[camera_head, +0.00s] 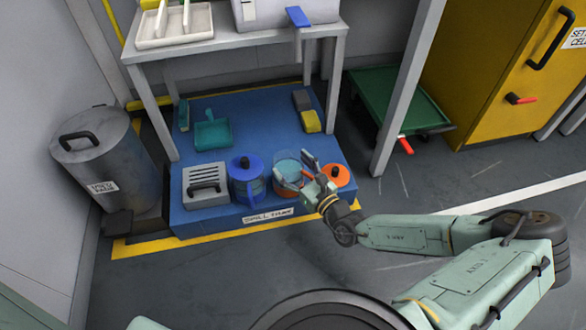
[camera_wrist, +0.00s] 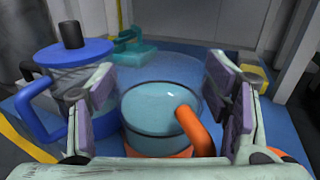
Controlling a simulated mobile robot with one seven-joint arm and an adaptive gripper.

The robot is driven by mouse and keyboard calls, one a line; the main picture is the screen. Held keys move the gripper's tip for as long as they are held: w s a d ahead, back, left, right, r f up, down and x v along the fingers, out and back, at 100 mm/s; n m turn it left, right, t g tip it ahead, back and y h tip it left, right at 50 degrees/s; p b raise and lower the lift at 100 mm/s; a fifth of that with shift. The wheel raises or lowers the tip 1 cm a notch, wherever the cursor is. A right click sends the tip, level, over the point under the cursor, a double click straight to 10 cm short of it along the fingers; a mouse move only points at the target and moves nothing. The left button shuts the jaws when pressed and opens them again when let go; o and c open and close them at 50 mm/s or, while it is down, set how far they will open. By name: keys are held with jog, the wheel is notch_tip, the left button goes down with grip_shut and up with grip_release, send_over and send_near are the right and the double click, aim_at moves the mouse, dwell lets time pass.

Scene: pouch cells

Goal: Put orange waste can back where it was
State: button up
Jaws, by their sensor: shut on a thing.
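The orange waste can (camera_head: 287,168) is a clear vessel with an orange base and handle, holding pale blue liquid. It is open at the top and looks upright at the front of the blue platform, next to the blue-lidded can. My gripper (camera_head: 308,172) is shut on it. In the wrist view the can (camera_wrist: 150,112) sits between the two finger pads of my gripper (camera_wrist: 165,98), its orange handle toward the camera. An orange lid with a black knob (camera_head: 336,174) lies to its right. I cannot tell whether the can's base touches the platform.
The blue platform (camera_head: 240,112) also bears a blue can (camera_head: 246,184), a grey slatted box (camera_head: 206,185), a teal dustpan (camera_head: 212,132) and a yellow-grey block (camera_head: 307,112). A grey bin (camera_head: 108,160) stands left. Table legs (camera_head: 402,90) rise around the platform.

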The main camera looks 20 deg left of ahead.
jog(key=shift+r, duration=0.15)
jog(key=o, duration=1.9)
jog(key=shift+f, duration=0.2)
jog(key=shift+o, duration=0.2)
jog(key=p+v, duration=0.2)
jog(key=v, duration=1)
jog(key=shift+r, duration=0.1)
